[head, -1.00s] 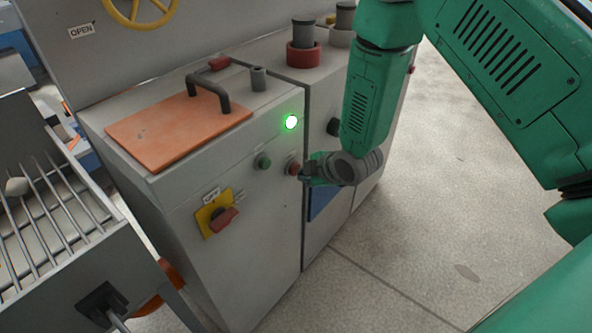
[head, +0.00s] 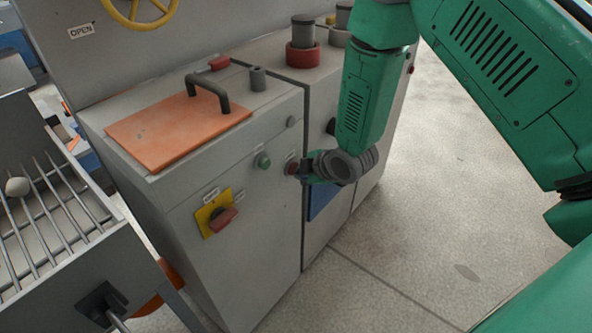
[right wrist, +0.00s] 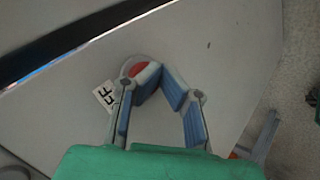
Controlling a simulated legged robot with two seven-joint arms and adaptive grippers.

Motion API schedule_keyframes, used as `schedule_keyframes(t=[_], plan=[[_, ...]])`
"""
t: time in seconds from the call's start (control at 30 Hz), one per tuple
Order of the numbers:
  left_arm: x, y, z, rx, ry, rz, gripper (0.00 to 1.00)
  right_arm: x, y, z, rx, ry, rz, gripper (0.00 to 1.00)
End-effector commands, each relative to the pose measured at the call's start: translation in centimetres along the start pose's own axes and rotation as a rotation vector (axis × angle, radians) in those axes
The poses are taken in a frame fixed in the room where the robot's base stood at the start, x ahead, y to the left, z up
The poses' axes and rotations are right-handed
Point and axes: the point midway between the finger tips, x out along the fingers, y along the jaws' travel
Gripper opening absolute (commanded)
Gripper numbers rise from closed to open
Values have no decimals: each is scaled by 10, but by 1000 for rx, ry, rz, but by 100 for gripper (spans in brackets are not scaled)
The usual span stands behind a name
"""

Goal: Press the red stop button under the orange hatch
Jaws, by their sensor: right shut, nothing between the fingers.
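The red stop button (head: 291,168) is on the front of the grey cabinet, below and to the right of the orange hatch (head: 175,130), which lies flat on the cabinet top with its dark handle. My right gripper (head: 304,171) is shut and empty, with its fingertips at the button. In the right wrist view, the red button (right wrist: 137,69) is partly hidden behind the fingertips of my right gripper (right wrist: 161,73); they seem to touch it. A small lamp (head: 291,121) above the button is unlit. My left gripper is out of view.
A green button (head: 264,161) is left of the red one. A red switch on a yellow plate (head: 214,214) is lower left. A grey rack with bars (head: 45,205) stands at left. Floor (head: 450,190) is clear at right.

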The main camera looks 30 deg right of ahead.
Motion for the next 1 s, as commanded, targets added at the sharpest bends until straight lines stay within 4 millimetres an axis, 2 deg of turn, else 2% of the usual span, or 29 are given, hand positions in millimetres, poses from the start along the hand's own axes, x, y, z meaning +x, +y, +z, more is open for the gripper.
schedule_keyframes(t=[0.47, 0.8, 1.0], plan=[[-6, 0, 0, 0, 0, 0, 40, -12, -8, 9, 0, 1, 0, 0], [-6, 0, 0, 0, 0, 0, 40, -14, -9, 10, 0, 0, 0, 0], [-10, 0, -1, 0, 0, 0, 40, -26, -18, 18, 0, 0, -1, 0]])
